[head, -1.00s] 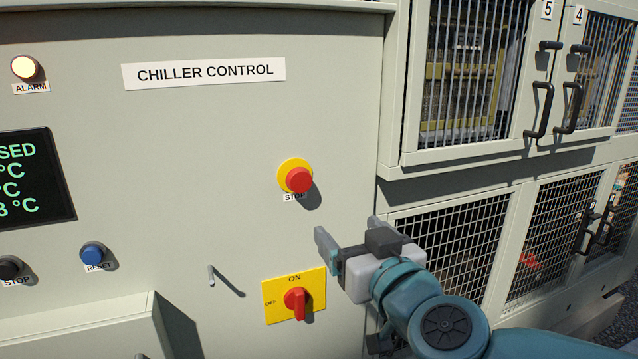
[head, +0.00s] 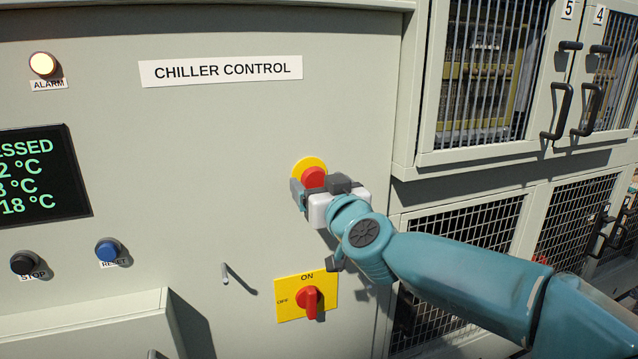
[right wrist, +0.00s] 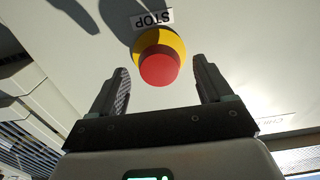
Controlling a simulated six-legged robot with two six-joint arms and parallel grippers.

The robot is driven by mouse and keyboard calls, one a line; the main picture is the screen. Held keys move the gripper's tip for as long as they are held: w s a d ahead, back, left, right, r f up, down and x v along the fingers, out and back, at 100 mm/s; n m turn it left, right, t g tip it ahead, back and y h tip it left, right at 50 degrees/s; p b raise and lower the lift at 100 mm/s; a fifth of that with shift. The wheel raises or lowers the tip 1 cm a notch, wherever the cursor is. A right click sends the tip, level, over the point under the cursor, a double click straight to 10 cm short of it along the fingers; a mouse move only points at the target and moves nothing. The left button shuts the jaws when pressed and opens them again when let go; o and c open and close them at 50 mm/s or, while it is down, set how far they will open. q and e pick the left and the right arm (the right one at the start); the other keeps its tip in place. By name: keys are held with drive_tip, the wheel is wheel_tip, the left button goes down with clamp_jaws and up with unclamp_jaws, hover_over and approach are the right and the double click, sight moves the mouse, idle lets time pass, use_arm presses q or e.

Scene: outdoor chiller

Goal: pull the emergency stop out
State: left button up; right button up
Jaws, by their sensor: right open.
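The emergency stop is a red mushroom button (head: 314,177) on a yellow round base (head: 303,166), on the panel under the CHILLER CONTROL label. My right gripper (head: 318,188) is in front of its lower part and hides its STOP label in the head view. In the right wrist view the red button (right wrist: 159,68) lies ahead of the open, empty fingers (right wrist: 160,88), roughly centred between them. The fingers appear apart from the button. My left gripper is not in view.
A red ON/OFF rotary switch (head: 310,300) on a yellow plate sits below. A small peg (head: 225,274), a blue reset button (head: 107,250), a black stop button (head: 23,263) and a display (head: 40,175) are to the left. Mesh doors with handles (head: 563,110) stand to the right.

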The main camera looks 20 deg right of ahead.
drive_tip(key=shift+w, duration=0.3)
drive_tip(key=shift+d, duration=0.1)
drive_tip(key=shift+c, duration=0.3)
drive_tip(key=shift+s, duration=0.1)
clamp_jaws()
